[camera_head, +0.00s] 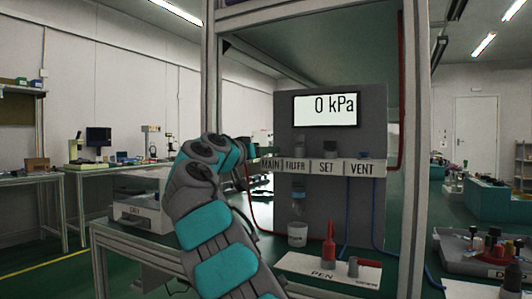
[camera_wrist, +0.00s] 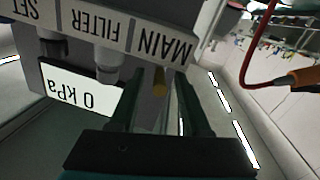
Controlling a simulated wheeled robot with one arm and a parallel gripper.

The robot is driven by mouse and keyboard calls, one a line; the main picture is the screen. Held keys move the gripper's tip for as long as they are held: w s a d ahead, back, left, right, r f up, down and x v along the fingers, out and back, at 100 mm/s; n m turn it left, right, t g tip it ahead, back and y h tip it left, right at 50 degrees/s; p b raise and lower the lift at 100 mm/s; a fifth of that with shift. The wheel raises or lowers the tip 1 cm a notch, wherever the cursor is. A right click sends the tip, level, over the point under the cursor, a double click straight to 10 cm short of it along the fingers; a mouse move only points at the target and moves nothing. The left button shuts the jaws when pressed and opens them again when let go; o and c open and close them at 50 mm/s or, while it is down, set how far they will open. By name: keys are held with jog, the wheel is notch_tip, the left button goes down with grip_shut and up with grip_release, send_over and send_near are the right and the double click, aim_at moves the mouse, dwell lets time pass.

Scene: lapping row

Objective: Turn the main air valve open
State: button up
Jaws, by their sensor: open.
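The panel's MAIN label (camera_head: 270,165) is at the left of the label strip. It also shows upside down in the wrist view (camera_wrist: 165,42). In the head view my arm hides the valve. The display (camera_head: 325,109) on the grey panel (camera_head: 367,130) reads 0 kPa.
FILTER (camera_head: 294,166), SET (camera_head: 327,167) and VENT (camera_head: 362,168) labels continue rightward. A red hose (camera_wrist: 247,70) with an orange-brown fitting (camera_wrist: 305,77) is near the gripper. Frame posts (camera_head: 415,200) flank the panel.

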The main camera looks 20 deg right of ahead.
jog(key=shift+r+p, duration=1.25)
jog(key=shift+r, duration=0.65)
jog(key=shift+s+f+b, duration=0.2)
jog(key=shift+s+b, duration=0.15)
jog(key=shift+b, duration=0.15)
jog(key=s+a+b, duration=0.2)
jog(key=s, duration=0.5)
jog(key=s+a+r+b, duration=0.1)
jog(key=s+a+b, duration=0.1)
jog(key=s, duration=0.5)
jog(key=shift+s+r, duration=0.25)
jog(key=shift+s, duration=0.15)
jog(key=shift+a, duration=0.1)
